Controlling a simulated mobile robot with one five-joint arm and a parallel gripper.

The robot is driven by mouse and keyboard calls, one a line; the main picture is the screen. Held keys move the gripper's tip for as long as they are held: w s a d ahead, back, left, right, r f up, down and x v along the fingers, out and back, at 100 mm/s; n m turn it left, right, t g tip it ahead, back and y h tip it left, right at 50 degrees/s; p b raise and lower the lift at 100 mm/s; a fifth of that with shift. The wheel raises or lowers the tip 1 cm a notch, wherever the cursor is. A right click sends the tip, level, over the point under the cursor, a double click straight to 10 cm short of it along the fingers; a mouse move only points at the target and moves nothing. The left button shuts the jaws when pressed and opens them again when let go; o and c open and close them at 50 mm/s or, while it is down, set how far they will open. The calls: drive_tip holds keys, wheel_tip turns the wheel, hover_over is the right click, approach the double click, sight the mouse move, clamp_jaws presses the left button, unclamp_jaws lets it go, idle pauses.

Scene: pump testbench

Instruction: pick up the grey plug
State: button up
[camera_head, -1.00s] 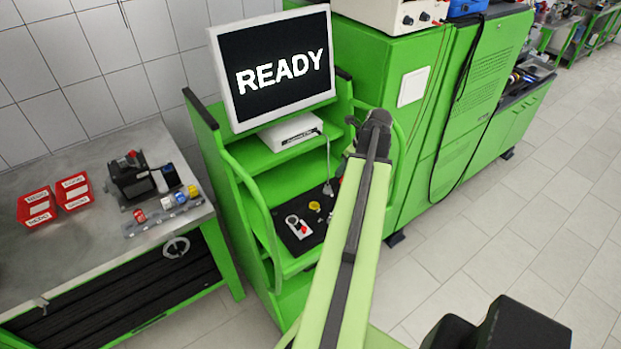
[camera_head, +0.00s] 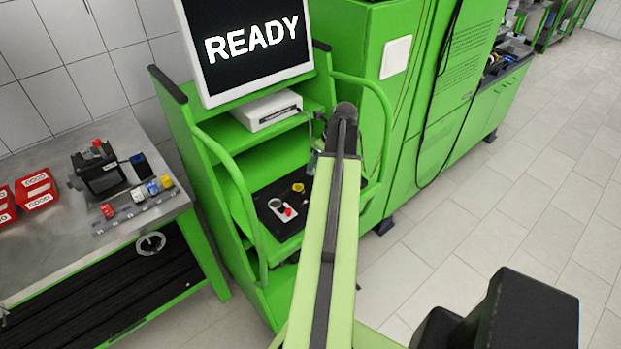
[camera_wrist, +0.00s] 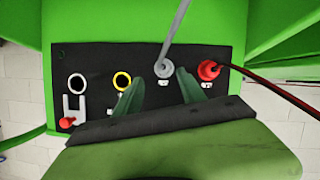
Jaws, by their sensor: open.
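The grey plug (camera_wrist: 163,69) sits on a black panel (camera_wrist: 100,56) in the wrist view, with a grey cable rising from it. My gripper (camera_wrist: 159,77) is open, its two green fingers pointing at the panel. The left fingertip is between the yellow ring and the grey plug; the right one is between the grey plug and the red plug. I cannot tell how far the fingers are from the panel. In the head view my arm hides the gripper and the grey plug.
A red plug (camera_wrist: 208,70) with a dark red cable is right of the grey plug. A yellow ring (camera_wrist: 122,80) and a dark grey-rimmed socket (camera_wrist: 77,84) are to the left. Green rails (camera_head: 238,190) flank the testbench; a monitor (camera_head: 250,45) reading READY stands above.

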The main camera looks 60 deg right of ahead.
drive_tip(key=b+x, duration=0.3)
drive_tip(key=d+b+x, duration=0.1)
drive_tip(key=b+x, duration=0.1)
drive_tip(key=shift+f, duration=0.15)
drive_tip(key=shift+a+r, duration=0.15)
drive_tip(key=shift+r, duration=0.1)
drive_tip(key=shift+w, duration=0.1)
clamp_jaws()
